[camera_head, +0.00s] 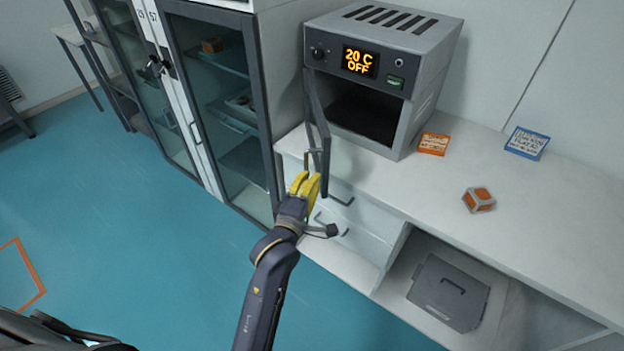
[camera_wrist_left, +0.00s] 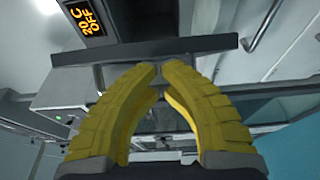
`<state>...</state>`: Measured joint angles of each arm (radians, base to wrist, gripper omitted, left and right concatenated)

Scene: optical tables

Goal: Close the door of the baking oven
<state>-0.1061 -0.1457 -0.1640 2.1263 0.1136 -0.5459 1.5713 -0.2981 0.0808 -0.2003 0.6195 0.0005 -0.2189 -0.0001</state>
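The baking oven (camera_head: 425,40) stands on the white counter, its display reading "20 C OFF". Its dark door (camera_head: 321,125) is open, swung out from the left side of the opening, and shows nearly edge-on. A handle (camera_head: 313,152) is on the door. My left gripper (camera_head: 305,178), with yellow fingers, is just below and beside the door's lower left part. In the left wrist view the door (camera_wrist_left: 200,47) is a dark bar beyond the fingers (camera_wrist_left: 160,72). Their tips are together, with nothing clearly held; I cannot tell if they touch the door. My right gripper is not in view.
Glass-fronted cabinets (camera_head: 225,110) stand left of the oven. Orange (camera_head: 433,144) and blue (camera_head: 527,143) boxes and an orange-grey cube (camera_head: 479,200) lie on the counter, right of the oven. Drawers with handles (camera_head: 332,225) are below the door.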

